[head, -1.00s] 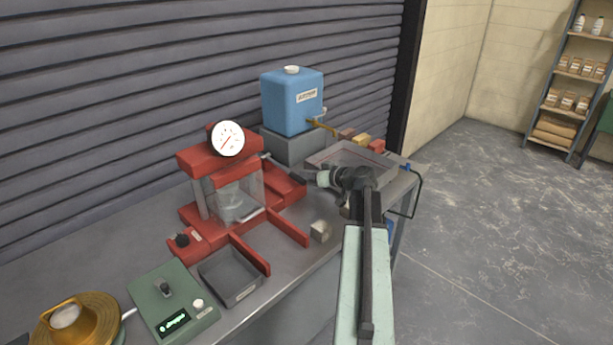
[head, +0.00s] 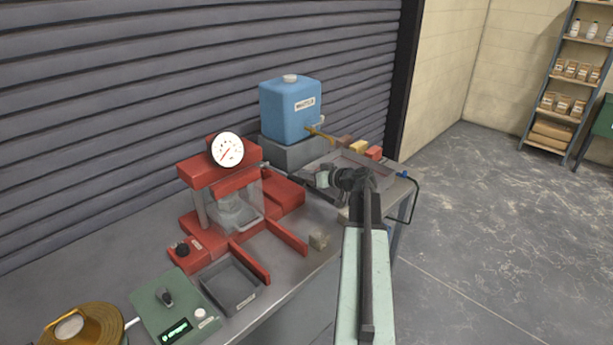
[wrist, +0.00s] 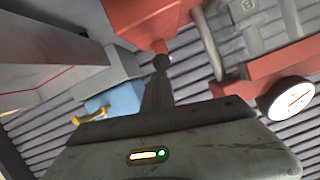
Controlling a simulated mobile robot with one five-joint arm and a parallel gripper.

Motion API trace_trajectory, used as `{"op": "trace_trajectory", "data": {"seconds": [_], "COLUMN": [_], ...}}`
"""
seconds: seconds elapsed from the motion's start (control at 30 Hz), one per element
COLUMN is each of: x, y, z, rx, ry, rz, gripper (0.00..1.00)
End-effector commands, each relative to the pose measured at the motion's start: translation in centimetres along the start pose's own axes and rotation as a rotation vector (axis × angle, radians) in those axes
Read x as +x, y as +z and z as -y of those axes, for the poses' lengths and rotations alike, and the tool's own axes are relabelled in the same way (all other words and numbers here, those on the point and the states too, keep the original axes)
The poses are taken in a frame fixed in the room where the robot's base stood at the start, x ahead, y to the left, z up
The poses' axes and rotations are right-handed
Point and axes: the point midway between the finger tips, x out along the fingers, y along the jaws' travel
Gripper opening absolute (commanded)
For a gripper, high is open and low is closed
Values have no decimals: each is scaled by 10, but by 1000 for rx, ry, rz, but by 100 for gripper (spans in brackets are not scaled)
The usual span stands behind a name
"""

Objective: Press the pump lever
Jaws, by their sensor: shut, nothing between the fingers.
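The red press (head: 205,175) stands on the bench with its round gauge (head: 228,150), and its red rear block (head: 284,192) extends toward my gripper. It also shows in the wrist view (wrist: 140,18), with the gauge (wrist: 291,99) at the right. My gripper (head: 297,182) is shut and empty, beside and above the rear block. In the wrist view the closed fingers (wrist: 160,82) point toward a small dark round end in front of red parts. I cannot clearly make out the pump lever, or whether the fingers touch it; the gripper may hide it.
A blue tank (head: 290,110) with a brass tap stands behind on a grey block. A shallow grey tray (head: 350,158) lies right of it.

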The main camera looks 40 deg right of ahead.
Motion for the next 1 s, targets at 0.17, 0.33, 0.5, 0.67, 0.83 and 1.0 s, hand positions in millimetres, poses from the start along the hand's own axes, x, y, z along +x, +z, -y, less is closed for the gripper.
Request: {"op": "trace_trajectory", "data": {"seconds": [0.17,0.33,0.5,0.67,0.83,1.0], "x": [-50,-83,-98,-101,-100,-100], "y": [8,13,16,17,17,17], "z": [-4,-7,-9,-9,-9,-9], "rx": [2,2,2,2,2,2], "ry": [9,9,8,7,7,7], "rz": [-2,-3,-3,-3,-3,-3], "gripper": [0,0,0,0,0,0]}}
